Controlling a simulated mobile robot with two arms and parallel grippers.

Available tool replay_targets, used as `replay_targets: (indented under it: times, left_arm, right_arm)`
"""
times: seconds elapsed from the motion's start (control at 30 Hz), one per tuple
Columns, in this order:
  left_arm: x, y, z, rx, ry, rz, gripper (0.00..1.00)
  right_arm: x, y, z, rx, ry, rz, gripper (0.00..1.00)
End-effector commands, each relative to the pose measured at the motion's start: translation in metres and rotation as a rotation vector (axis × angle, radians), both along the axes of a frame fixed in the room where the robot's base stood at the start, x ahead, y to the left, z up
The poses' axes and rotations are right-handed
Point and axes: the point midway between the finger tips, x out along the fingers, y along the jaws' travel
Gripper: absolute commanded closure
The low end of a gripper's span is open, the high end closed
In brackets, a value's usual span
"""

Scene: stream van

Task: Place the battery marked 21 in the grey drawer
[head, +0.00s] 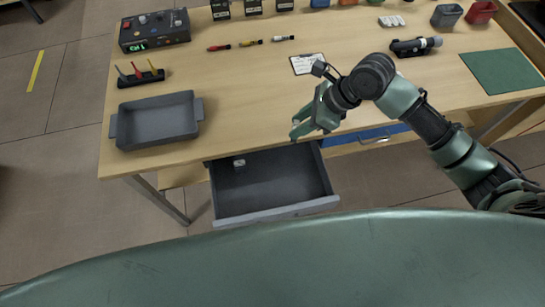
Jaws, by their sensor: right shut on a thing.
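The grey drawer (273,212) stands pulled open below the front edge of the table. A small whitish object (239,162) lies in its back left part; I cannot read any mark on it. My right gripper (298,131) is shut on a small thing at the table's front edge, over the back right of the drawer. That thing is almost wholly hidden by the fingers, and I cannot tell whether it is the battery marked 21. My left gripper is not in view.
A grey tray (156,142) stands on the left of the wooden table (245,95). A green mat (502,70) lies right.

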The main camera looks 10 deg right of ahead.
Motion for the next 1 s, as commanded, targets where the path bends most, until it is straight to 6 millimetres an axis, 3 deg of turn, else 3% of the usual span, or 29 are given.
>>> replay_targets:
  times: [0.2,0.5,1.0]
  left_arm:
    - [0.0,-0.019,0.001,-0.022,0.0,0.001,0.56]
    - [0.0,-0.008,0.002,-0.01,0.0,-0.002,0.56]
    - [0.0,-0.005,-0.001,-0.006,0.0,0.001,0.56]
  right_arm:
    - [-0.002,0.0,-0.048,-0.001,0.008,0.001,1.0]
    - [-0.002,0.0,-0.127,-0.002,0.007,0.002,1.0]
    - [-0.001,0.001,-0.191,-0.001,0.003,0.005,1.0]
